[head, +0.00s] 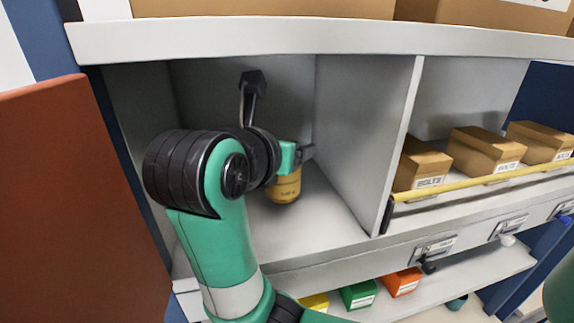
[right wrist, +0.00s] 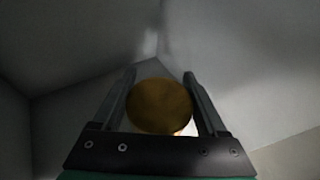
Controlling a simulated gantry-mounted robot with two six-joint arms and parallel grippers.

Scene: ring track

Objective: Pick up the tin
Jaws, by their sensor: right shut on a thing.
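The tin (head: 285,189) is a small yellow-brown cylinder with a dark printed label, inside the left compartment of the shelf. My right gripper (head: 294,156) reaches in and is shut on the tin near its top. In the right wrist view the tin's round brown top (right wrist: 160,106) sits between the two dark fingers of the gripper (right wrist: 163,98). The tin looks upright. I cannot tell whether its base touches the compartment floor (head: 300,230). My left gripper is not in view.
A divider (head: 400,145) closes the compartment on the right. Beyond it, cardboard boxes (head: 485,150) stand behind a yellow rail (head: 480,181). A white shelf edge (head: 300,37) runs overhead. A brown-red panel (head: 75,200) stands at left. Coloured bins (head: 358,294) sit below.

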